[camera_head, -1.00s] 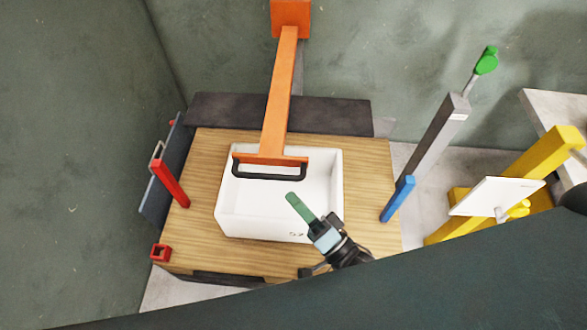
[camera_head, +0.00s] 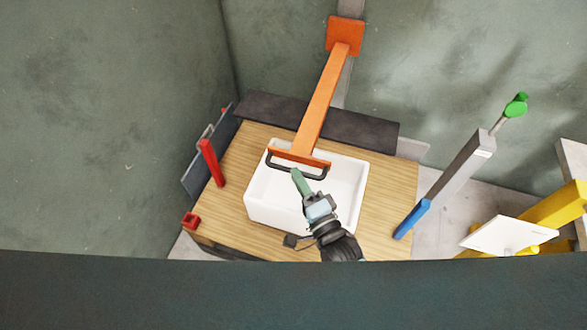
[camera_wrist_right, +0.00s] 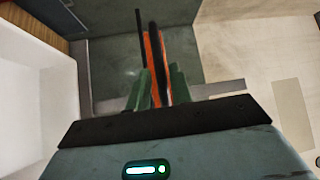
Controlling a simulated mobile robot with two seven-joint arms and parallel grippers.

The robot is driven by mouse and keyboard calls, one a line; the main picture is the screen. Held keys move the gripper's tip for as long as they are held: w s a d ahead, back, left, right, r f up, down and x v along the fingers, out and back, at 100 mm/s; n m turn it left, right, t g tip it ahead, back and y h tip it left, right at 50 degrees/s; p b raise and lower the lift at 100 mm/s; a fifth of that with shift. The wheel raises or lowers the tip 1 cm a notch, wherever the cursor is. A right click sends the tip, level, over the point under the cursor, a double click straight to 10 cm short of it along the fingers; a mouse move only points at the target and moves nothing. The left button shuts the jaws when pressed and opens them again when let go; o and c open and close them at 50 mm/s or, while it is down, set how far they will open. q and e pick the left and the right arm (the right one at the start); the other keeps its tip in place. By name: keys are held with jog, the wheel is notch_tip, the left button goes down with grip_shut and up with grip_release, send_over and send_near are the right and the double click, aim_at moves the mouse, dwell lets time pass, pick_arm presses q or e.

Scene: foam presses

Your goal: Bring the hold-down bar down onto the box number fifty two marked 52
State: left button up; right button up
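The hold-down bar is an orange arm (camera_head: 322,95) running from an orange block at the back wall, with a black handle (camera_head: 271,164) at its near end. It hangs over a white open box (camera_head: 258,210) on the wooden table. I cannot read a number on the box now. My right gripper (camera_head: 299,180) is at the handle, over the box. In the right wrist view its green fingers (camera_wrist_right: 157,88) stand apart on either side of the orange and black bar (camera_wrist_right: 153,55). The white box (camera_wrist_right: 38,105) fills the left there. My left gripper is not in view.
The wooden table (camera_head: 390,190) has red posts at its left and a blue-tipped grey lever (camera_head: 465,168) at its right. A yellow frame with a white plate (camera_head: 510,235) stands further right. A dark surface covers the bottom of the head view.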

jog(key=shift+x, duration=1.6)
grip_shut()
